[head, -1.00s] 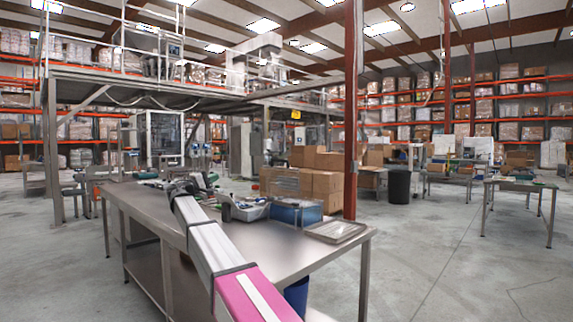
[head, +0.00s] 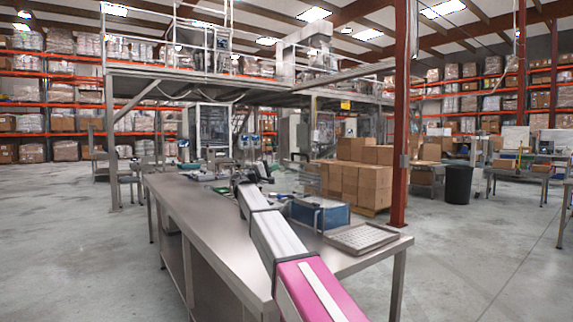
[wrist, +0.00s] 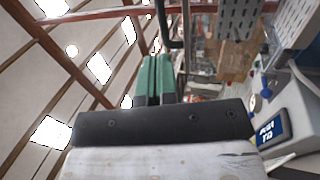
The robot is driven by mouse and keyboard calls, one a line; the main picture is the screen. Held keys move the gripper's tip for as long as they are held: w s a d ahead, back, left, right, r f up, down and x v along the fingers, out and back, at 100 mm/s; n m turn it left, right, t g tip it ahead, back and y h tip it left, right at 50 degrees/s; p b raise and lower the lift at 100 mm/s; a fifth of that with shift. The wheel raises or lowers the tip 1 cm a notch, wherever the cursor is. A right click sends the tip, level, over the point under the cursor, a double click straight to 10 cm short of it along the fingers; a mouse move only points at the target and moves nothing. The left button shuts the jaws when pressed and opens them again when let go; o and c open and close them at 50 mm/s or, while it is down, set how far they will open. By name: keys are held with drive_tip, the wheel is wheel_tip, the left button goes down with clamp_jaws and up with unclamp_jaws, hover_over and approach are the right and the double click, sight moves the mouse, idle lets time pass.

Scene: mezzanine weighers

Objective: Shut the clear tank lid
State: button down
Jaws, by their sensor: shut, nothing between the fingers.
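A blue tank (head: 322,214) stands on the steel bench, right of my arm in the head view. A faint clear panel (head: 309,180) seems to stand upright at its back, with cardboard boxes showing through; I take it to be the raised lid, but its edges are hard to make out. My gripper (wrist: 154,72) shows in the wrist view with green fingers pressed together and nothing between them. In the head view my arm reaches over the bench left of the tank, and the fingertips cannot be made out. The gripper is apart from the panel.
The steel bench (head: 205,215) carries a perforated tray (head: 361,237) at its right end and small tools at its far end. A device with a lit display (wrist: 271,130) shows in the wrist view. A red post (head: 401,130) and stacked boxes (head: 366,185) stand behind.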

drive_tip(key=x, duration=1.2)
drive_tip(key=shift+w+d, duration=0.25)
drive_tip(key=shift+d, duration=0.05)
drive_tip(key=shift+r, duration=0.1)
drive_tip(key=shift+d, duration=0.1)
drive_tip(key=w+d+f+g+y, duration=0.25)
drive_tip(key=w+d+y, duration=0.25)
drive_tip(key=d, duration=0.4)
drive_tip(key=w+d+f+g+y, duration=0.1)
drive_tip(key=w+d+g+y, duration=0.3)
drive_tip(key=d, duration=0.4)
drive_tip(key=w+d+f+g+y, duration=0.1)
drive_tip(key=w+d+f+y, duration=0.1)
drive_tip(key=f, duration=0.5)
drive_tip(key=w+d+f+y, duration=0.3)
drive_tip(key=d+f, duration=0.2)
drive_tip(key=f, duration=0.3)
drive_tip(key=shift+d+f+g, duration=0.25)
drive_tip(key=shift+d+g, duration=0.05)
drive_tip(key=shift+g, duration=0.05)
